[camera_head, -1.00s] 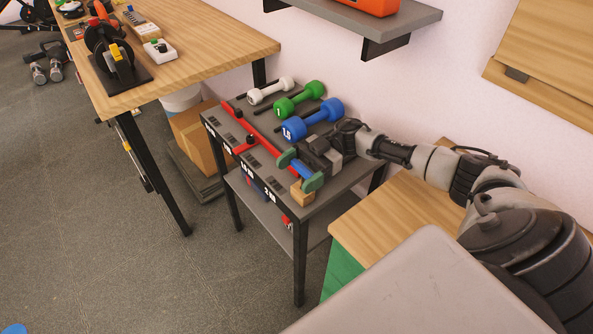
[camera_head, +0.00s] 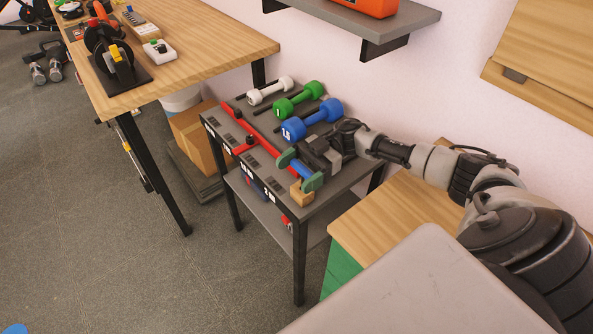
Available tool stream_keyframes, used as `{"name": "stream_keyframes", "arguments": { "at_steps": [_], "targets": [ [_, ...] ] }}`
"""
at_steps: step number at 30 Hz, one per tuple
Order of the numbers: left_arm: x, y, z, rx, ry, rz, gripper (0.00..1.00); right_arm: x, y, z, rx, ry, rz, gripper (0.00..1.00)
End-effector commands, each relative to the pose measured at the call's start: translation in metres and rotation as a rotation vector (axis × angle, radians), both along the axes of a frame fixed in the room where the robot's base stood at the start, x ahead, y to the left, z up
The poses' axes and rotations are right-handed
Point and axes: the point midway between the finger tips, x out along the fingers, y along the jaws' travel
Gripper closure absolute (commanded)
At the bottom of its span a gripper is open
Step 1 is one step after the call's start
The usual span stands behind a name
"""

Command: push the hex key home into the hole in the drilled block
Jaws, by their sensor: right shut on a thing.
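My right gripper (camera_head: 300,170) reaches in from the right over the near end of the small dark rack table. It is shut on a blue piece (camera_head: 302,169), which shows between two green pads and which I take to be the hex key's handle. The key's shaft and tip are hidden or too small to see. The small wooden drilled block (camera_head: 303,197) is on the rack table (camera_head: 317,207), just below the near green pad. Its hole cannot be made out, and I cannot tell whether the key is in it. My left gripper is not in view.
A white dumbbell (camera_head: 270,91), a green dumbbell (camera_head: 299,99) and a blue dumbbell (camera_head: 312,119) lie behind the gripper. A red bar (camera_head: 252,137) runs along the rack table. A wooden workbench (camera_head: 190,50) stands at left, and a grey shelf (camera_head: 400,27) overhangs at the back.

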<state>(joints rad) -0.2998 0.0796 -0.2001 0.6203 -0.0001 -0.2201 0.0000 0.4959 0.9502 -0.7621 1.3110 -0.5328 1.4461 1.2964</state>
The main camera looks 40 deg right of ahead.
Motion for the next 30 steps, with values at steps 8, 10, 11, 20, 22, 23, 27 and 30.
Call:
{"name": "stream_keyframes", "arguments": {
  "at_steps": [8,10,11,20,22,23,27,30],
  "targets": [
    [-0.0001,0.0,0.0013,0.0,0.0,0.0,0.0,0.0029,-0.0054,-0.0005,-0.012,-0.004,-0.011,0.45],
    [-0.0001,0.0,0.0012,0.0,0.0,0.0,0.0,0.0029,-0.0054,-0.0005,-0.012,-0.004,-0.011,0.45],
    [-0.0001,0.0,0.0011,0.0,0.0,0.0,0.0,0.0029,-0.0053,-0.0006,-0.012,-0.004,-0.011,0.45],
    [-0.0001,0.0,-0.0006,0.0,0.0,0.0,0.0,0.0027,-0.0049,-0.0044,-0.012,-0.004,-0.011,0.45],
    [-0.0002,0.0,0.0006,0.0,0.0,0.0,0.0,0.0026,-0.0047,-0.0036,-0.012,-0.003,-0.011,0.45],
    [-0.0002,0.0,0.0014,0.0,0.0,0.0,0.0,0.0025,-0.0046,-0.0031,-0.012,-0.003,-0.01,0.45],
    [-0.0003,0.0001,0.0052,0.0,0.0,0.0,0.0,0.0023,-0.0045,-0.0002,-0.012,-0.002,-0.01,0.45],
    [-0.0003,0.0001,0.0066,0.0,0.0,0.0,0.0,0.0023,-0.0045,0.0011,-0.011,-0.002,-0.01,0.45]
  ]
}}
